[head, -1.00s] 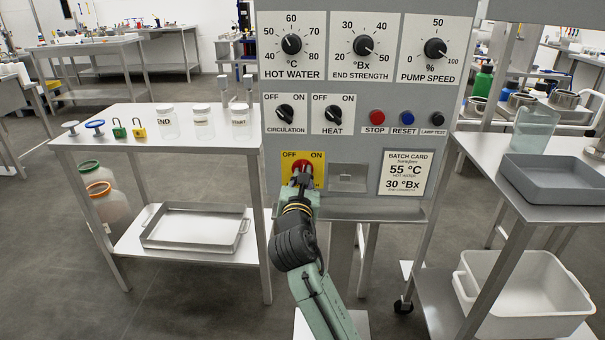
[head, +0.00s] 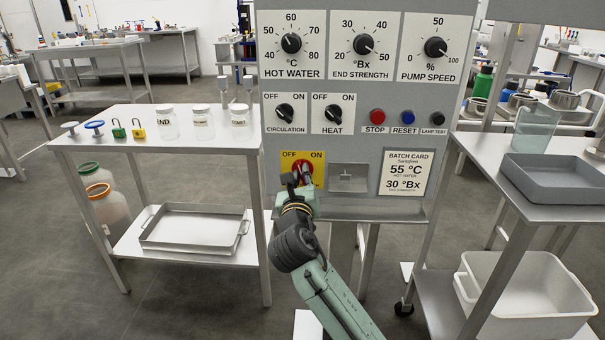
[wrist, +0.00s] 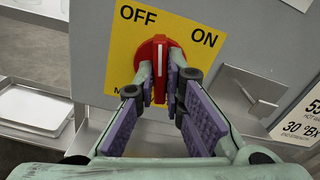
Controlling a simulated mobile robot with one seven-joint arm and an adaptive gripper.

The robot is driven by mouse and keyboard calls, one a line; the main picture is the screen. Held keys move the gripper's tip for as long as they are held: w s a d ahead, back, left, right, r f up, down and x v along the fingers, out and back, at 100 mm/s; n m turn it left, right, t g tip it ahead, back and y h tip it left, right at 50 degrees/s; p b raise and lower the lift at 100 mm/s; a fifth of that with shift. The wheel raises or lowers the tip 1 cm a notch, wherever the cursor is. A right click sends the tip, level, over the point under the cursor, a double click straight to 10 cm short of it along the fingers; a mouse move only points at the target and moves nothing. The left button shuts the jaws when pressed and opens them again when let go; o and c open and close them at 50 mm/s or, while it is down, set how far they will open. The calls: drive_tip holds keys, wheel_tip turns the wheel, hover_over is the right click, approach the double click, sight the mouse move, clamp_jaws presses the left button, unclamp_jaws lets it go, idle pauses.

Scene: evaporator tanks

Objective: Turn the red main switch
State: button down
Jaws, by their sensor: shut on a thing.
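The red main switch (head: 304,171) sits on a yellow OFF/ON plate (head: 288,157) low on the grey panel. In the wrist view the red switch (wrist: 152,55) shows a white pointer line that stands about upright in the picture, between the words OFF and ON on the plate (wrist: 182,22). My gripper (wrist: 165,85) has its two fingers on either side of the switch's grip and is shut on it. In the head view my gripper (head: 298,182) is at the switch and hides its lower part.
The panel above holds dials, CIRCULATION (head: 285,113) and HEAT (head: 334,113) switches and STOP (head: 377,117) and RESET (head: 408,118) buttons. A metal ledge (head: 370,210) juts out just below. Tables with jars (head: 168,125) and a grey tray (head: 560,178) stand either side.

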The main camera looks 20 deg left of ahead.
drive_tip(key=shift+n, duration=1)
drive_tip(key=shift+n, duration=1.7)
drive_tip(key=c, duration=1.6)
unclamp_jaws()
drive_tip(key=shift+s, duration=0.1)
